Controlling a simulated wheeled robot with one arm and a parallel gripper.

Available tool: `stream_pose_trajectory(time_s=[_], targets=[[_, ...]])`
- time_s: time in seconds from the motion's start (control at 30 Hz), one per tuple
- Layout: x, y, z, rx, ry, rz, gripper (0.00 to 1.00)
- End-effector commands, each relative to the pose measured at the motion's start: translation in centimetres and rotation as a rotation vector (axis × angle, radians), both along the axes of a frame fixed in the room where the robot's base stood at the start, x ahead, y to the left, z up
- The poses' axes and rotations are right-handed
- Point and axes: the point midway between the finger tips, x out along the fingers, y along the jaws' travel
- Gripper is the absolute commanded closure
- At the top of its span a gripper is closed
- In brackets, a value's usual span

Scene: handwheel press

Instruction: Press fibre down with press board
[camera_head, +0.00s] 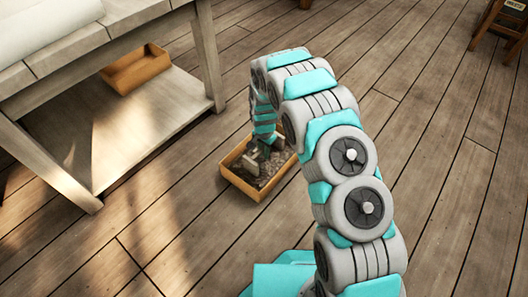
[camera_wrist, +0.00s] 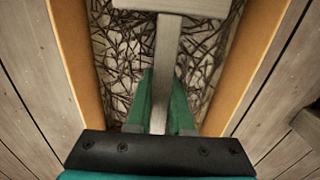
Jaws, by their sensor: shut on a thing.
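A shallow wooden crate (camera_head: 240,188) stands on the floor, with dark tangled fibre (camera_head: 270,176) in it. In the wrist view the fibre (camera_wrist: 118,62) shows as brown strands over a pale ground, between the crate's side walls (camera_wrist: 78,70). The press board (camera_wrist: 172,6) is a pale grey piece at the top of the wrist view, with a straight grey handle running back from it. My gripper (camera_wrist: 162,85) has green fingers shut on this handle. The board is over the fibre inside the crate's outline; I cannot tell whether it touches the fibre.
A wooden table (camera_head: 60,60) with a low shelf stands at the left, with another wooden tray (camera_head: 135,70) on the shelf. A stool (camera_head: 500,25) stands at the far right. The plank floor around the crate is mostly clear.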

Motion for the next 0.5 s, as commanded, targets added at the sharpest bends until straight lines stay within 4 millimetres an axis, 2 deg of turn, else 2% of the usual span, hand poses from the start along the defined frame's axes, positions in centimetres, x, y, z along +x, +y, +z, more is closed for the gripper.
stream_pose_trajectory(time_s=[0.5], targets=[[-0.05,-0.02,-0.76,0.0,0.001,0.0,1.0]])
